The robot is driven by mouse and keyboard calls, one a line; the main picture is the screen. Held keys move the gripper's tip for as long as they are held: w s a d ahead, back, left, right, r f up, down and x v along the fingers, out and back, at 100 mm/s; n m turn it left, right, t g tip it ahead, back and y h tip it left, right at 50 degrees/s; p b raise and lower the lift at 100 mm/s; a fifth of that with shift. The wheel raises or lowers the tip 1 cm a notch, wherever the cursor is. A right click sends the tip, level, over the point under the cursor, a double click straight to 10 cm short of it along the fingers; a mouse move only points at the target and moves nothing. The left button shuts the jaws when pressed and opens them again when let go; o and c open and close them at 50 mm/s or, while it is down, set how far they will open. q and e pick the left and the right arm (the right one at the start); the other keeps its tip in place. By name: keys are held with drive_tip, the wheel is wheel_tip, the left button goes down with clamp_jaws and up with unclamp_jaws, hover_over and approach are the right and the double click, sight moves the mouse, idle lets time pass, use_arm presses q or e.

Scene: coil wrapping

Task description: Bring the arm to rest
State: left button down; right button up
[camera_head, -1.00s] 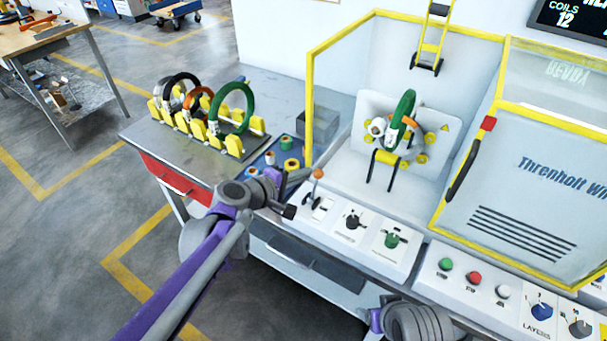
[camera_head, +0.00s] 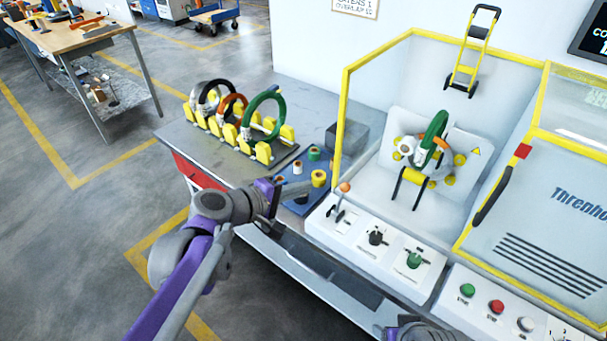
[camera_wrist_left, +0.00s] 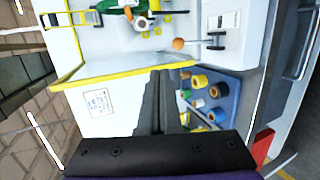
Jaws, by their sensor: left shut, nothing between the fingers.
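My left gripper (camera_head: 271,197) is shut and empty. It hangs by the front edge of the bench, left of the wrapping machine's control panel (camera_head: 375,241), touching nothing that I can see. In the left wrist view its dark fingers (camera_wrist_left: 160,100) lie together, with a blue tray (camera_wrist_left: 222,98) of tape rolls beyond them. A lever with an orange knob (camera_head: 345,187) stands to the gripper's right; the knob also shows in the left wrist view (camera_wrist_left: 178,43). A green coil (camera_head: 433,137) sits in the machine. My right gripper is not in view; only a grey part of that arm shows at the bottom.
Several coils stand in a yellow-blocked rack (camera_head: 262,153) on the bench (camera_head: 180,137). The machine's yellow-framed guard (camera_head: 343,120) rises right of the tray. Green, red and white buttons (camera_head: 496,307) are at lower right. The floor left of the bench is open.

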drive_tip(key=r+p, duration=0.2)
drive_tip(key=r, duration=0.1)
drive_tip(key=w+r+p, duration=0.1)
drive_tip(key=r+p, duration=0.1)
drive_tip(key=p, duration=0.1)
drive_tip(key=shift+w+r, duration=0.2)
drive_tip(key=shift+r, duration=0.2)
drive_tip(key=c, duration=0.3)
use_arm(q)
drive_tip(key=s+a+f+m+g+y, duration=0.2)
drive_tip(key=s+a+f+m+y, duration=0.2)
drive_tip(key=s+a, duration=0.3)
drive_tip(key=s+a+f+m+g+y, duration=0.2)
drive_tip(key=s+a+f+m+y, duration=0.3)
drive_tip(key=s, duration=1)
drive_tip(key=a+f+y, duration=0.1)
drive_tip(key=a, duration=0.2)
drive_tip(key=shift+s+a+f, duration=0.25)
drive_tip(key=shift+s+f, duration=0.05)
drive_tip(key=shift+s, duration=0.05)
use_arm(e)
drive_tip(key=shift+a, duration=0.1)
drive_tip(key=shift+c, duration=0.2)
